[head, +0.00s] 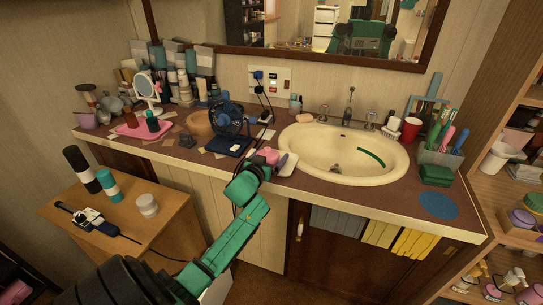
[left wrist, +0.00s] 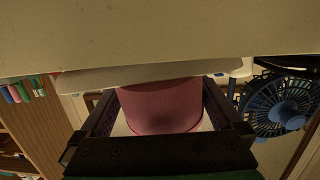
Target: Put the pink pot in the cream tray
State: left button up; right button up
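The pink pot (head: 269,154) is at my left gripper (head: 262,162), near the front edge of the counter left of the sink. In the left wrist view the pot (left wrist: 160,105) fills the space between the two dark fingers, which press against its sides. The cream tray (head: 289,166) lies on the counter at the left of the sink, and the pot appears at its left end. I cannot tell whether the pot touches the tray. The gripper and arm hide part of both. My right gripper is not in view.
A blue fan (head: 229,120) stands just left of the pot and shows in the left wrist view (left wrist: 285,108). A wooden side table (head: 150,235) holds bottles at the left.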

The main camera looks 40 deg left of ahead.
pick_arm(q)
jog(key=shift+r+p, duration=0.4)
jog(key=shift+r, duration=0.2)
jog(key=v, duration=1.2)
